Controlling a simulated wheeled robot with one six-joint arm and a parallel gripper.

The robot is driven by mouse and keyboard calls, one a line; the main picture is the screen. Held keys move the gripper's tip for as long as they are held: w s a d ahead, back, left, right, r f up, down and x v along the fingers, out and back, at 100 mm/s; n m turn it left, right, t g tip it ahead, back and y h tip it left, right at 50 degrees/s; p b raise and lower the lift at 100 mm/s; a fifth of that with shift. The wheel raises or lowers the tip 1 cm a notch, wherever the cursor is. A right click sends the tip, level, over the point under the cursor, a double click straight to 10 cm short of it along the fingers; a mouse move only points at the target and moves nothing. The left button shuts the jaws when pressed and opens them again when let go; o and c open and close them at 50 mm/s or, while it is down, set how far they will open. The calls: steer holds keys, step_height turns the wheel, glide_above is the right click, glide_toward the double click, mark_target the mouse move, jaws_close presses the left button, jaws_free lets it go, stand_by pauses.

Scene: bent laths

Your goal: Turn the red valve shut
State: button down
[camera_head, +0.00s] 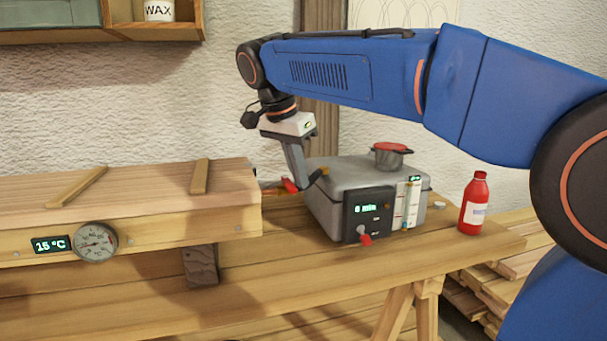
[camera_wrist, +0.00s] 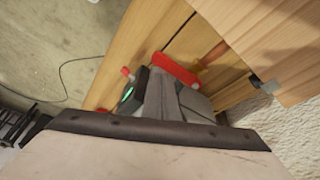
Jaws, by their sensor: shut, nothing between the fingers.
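The red valve handle (camera_head: 289,185) is on the short pipe between the long wooden box and the grey boiler. In the wrist view the red handle (camera_wrist: 175,68) is a bar that appears to lie across the copper-coloured pipe (camera_wrist: 213,54). My gripper (camera_head: 304,184) is shut and empty, pointing down right beside the handle. In the wrist view its closed fingers (camera_wrist: 163,82) end at the handle's near side and overlap it in the picture. I cannot tell whether they touch it. The fingers hide part of the boiler there.
The grey boiler (camera_head: 335,183) has a display, a red front knob (camera_head: 365,239) and a red-lidded pot (camera_head: 391,155) on top. The wooden box (camera_head: 130,216) carries a dial (camera_head: 96,242) and a 15 °C display. A red bottle (camera_head: 475,204) stands at the bench's right end.

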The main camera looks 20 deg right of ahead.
steer(key=shift+s+a, duration=0.1)
steer(key=shift+a, duration=0.3)
stand_by(0.5)
steer(key=shift+w, duration=0.25)
steer(key=shift+w+a, duration=0.2)
steer(key=shift+w, duration=0.3)
steer(key=shift+d, duration=0.1)
